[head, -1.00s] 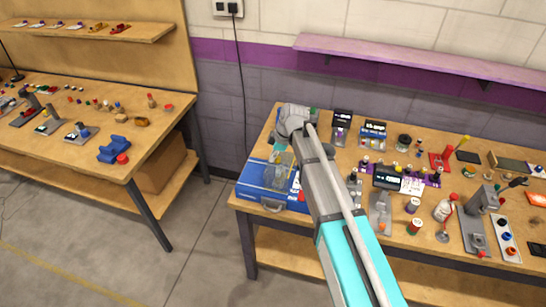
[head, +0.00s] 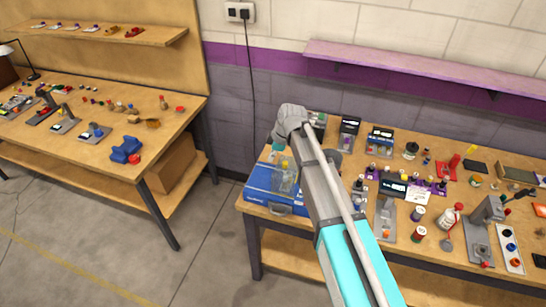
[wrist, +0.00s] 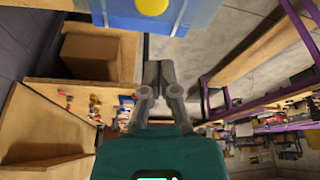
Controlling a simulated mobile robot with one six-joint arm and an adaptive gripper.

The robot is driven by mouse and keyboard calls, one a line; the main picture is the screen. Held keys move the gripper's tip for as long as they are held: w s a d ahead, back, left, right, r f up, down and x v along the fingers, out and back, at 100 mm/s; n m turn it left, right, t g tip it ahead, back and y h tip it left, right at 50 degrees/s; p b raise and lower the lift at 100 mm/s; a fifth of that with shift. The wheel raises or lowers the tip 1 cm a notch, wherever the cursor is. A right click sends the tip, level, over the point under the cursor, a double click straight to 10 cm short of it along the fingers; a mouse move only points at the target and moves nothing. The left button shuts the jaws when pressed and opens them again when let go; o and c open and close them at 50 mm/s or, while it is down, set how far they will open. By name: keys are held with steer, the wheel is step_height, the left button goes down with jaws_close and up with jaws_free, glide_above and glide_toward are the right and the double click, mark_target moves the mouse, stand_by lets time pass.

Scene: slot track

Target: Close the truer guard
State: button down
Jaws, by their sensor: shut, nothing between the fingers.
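A blue case (head: 262,187) with a handle lies at the left front of the right-hand bench. A clear, see-through piece (head: 285,182) with a yellow spot stands at the case. I cannot tell for sure whether it is the truer guard, or how far it is open. My gripper (wrist: 160,66) is shut and empty in the wrist view. Its fingertips point toward a blue surface (wrist: 118,14) with a yellow disc (wrist: 152,5), and a gap shows between them. In the head view my arm's end is above the case, and the fingers are not clearly seen.
Grey stands (head: 385,222) and a taller grey device (head: 487,212) stand farther right among bottles, jars and small boxes. A purple shelf (head: 430,72) hangs above. Another bench (head: 75,115) stands at left, with open floor (head: 195,235) between.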

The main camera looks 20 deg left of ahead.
steer(key=s+p+v, duration=0.1)
steer(key=p+v, duration=0.5)
steer(key=v, duration=0.1)
steer(key=shift+w+r, duration=0.15)
steer(key=shift+w, duration=0.35)
stand_by(0.4)
steer(key=s+d+f+m+h+b, duration=0.1)
steer(key=d+m, duration=0.6)
steer(key=d, duration=0.7)
steer(key=s+d+f+m+t+h+b, duration=0.1)
steer(key=s+d+f+m+b, duration=0.2)
steer(key=d, duration=1.1)
steer(key=s+d+f+m+h+b, duration=0.1)
steer(key=s+d+f+m+b, duration=0.1)
steer(key=s+d+f+m, duration=0.2)
steer(key=s+d+m, duration=0.3)
steer(key=d+m, duration=0.4)
steer(key=d, duration=0.3)
steer(key=shift+d+m+h+b, duration=0.3)
steer(key=shift+m+h+b, duration=0.05)
steer(key=shift+m+h, duration=0.05)
